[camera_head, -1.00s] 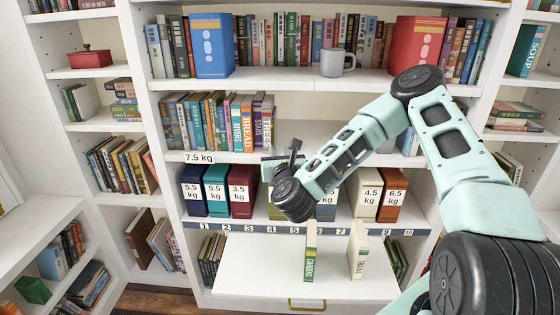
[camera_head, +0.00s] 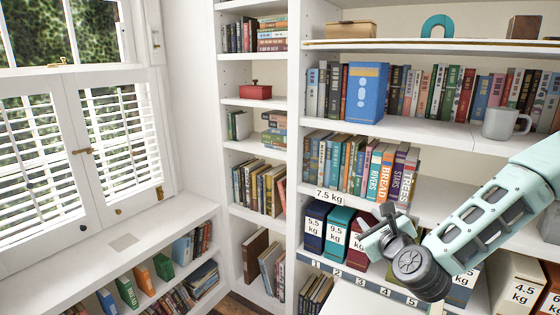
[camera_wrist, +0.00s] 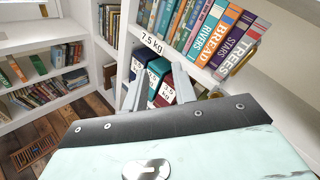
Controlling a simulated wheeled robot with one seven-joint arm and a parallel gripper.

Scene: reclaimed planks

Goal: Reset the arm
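My gripper (camera_head: 378,228) hangs in front of the bookcase, near the row of weight-labelled box files. In the wrist view its two grey fingers (camera_wrist: 158,80) stand apart with nothing between them, so it is open and empty. My arm reaches in from the right edge in the head view, bent at the wrist. Behind the gripper are a dark blue 5.5 kg box (camera_head: 314,226), a teal 9.5 kg box (camera_head: 338,232) and a dark red box (camera_head: 358,242), which the gripper partly covers.
A row of books (camera_head: 360,165) with a 7.5 kg label stands just above the gripper. A blue box (camera_head: 366,92) and a grey mug (camera_head: 505,123) sit on a higher shelf. A numbered strip (camera_head: 365,283) edges the lower shelf. A shuttered window (camera_head: 80,140) is at left.

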